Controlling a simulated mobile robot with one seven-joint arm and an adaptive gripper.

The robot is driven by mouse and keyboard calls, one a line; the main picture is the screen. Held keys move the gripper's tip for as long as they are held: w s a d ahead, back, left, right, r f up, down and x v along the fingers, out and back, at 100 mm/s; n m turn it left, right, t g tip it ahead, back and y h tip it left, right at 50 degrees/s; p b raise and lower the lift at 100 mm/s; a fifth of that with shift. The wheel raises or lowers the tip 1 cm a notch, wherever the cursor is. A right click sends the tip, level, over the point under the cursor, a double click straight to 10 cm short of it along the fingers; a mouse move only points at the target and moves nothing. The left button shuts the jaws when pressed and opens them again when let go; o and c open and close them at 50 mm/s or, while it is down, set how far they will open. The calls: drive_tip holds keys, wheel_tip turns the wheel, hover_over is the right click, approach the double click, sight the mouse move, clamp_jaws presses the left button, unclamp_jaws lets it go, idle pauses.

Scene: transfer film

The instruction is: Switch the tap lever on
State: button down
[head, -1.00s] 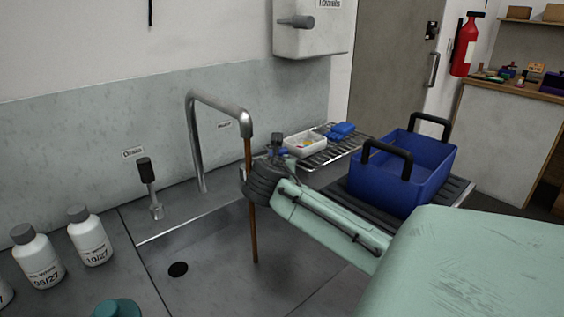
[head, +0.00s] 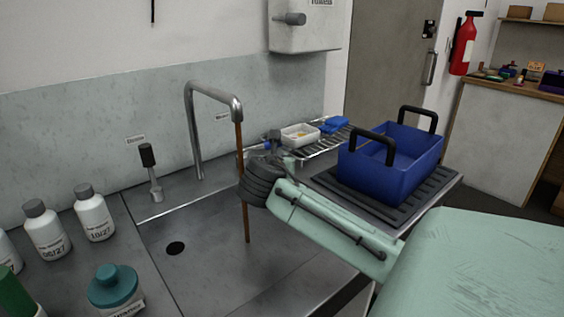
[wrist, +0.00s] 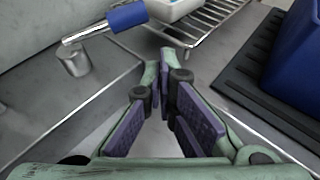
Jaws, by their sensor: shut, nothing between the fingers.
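A tap lever with a blue handle (wrist: 127,17) on a metal post (wrist: 74,60) is at the upper left of the wrist view. Its handle sticks out sideways to the right. In the head view only a small blue bit of it (head: 267,145) shows behind my wrist. A second lever with a black upright handle (head: 147,155) stands left of the bent metal spout (head: 212,93). My gripper (wrist: 165,66) is shut and empty, its fingertips right of and below the blue handle, apart from it in the picture.
A thin brown column (head: 241,165) runs from the spout into the sink (head: 205,235), close by my wrist. A blue crate (head: 395,170) stands on a dark ribbed mat at right. A white tray (head: 299,135) sits on a wire rack behind. White bottles (head: 95,215) stand left.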

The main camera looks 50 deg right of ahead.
drive_tip(key=s+a+r+b, duration=0.1)
drive_tip(key=s+a+r, duration=0.1)
drive_tip(key=s+a, duration=0.2)
idle(0.8)
